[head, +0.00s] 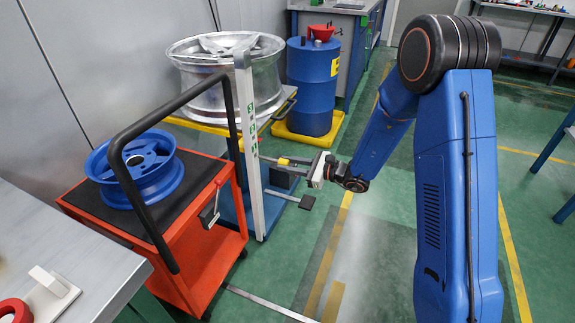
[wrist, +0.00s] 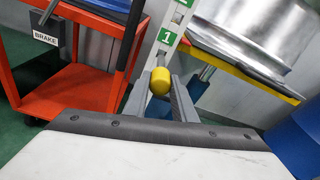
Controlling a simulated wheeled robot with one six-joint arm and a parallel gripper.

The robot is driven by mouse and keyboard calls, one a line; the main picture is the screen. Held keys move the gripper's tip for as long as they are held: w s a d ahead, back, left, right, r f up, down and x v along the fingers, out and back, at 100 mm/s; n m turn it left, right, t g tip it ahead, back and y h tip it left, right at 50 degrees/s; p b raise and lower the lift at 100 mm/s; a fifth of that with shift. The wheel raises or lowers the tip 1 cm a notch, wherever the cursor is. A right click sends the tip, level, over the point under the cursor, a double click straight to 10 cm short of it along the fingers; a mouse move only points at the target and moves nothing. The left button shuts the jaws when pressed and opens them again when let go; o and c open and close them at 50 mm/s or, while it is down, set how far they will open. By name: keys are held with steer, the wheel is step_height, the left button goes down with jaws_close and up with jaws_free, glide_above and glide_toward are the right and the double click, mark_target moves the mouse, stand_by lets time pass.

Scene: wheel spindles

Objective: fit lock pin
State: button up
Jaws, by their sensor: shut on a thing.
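The lock pin shows its yellow grip (head: 284,161) and a thin grey shaft pointing left at the pale upright post (head: 246,120). My gripper (head: 296,162) is shut on the yellow grip, to the right of the post. In the wrist view the rounded yellow end of the lock pin (wrist: 160,82) sits between the two grey fingers of my gripper (wrist: 160,92). The post (wrist: 170,38) rises just beyond it with a green label marked 1. The shaft tip is at or near the post; I cannot tell whether it is in a hole.
A red cart (head: 205,262) with a black handle carries a blue wheel rim (head: 150,180) left of the post. A large silver rim (head: 205,85) stands behind on a yellow-edged platform. A blue drum (head: 312,85) is at the back. The green floor on the right is mostly clear.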

mark_target(259, 157)
steer(key=shift+r+x, duration=0.25)
steer(key=shift+x, duration=1.3)
steer(key=shift+r+x, duration=0.25)
steer(key=shift+x, duration=1.3)
steer(key=shift+r+x, duration=0.25)
steer(key=shift+x, duration=1.25)
stand_by(0.4)
steer(key=o, duration=1.1)
steer(key=shift+s+a, duration=0.1)
steer(key=shift+a, duration=0.05)
steer(key=v, duration=1.7)
steer(key=shift+s+f, duration=0.1)
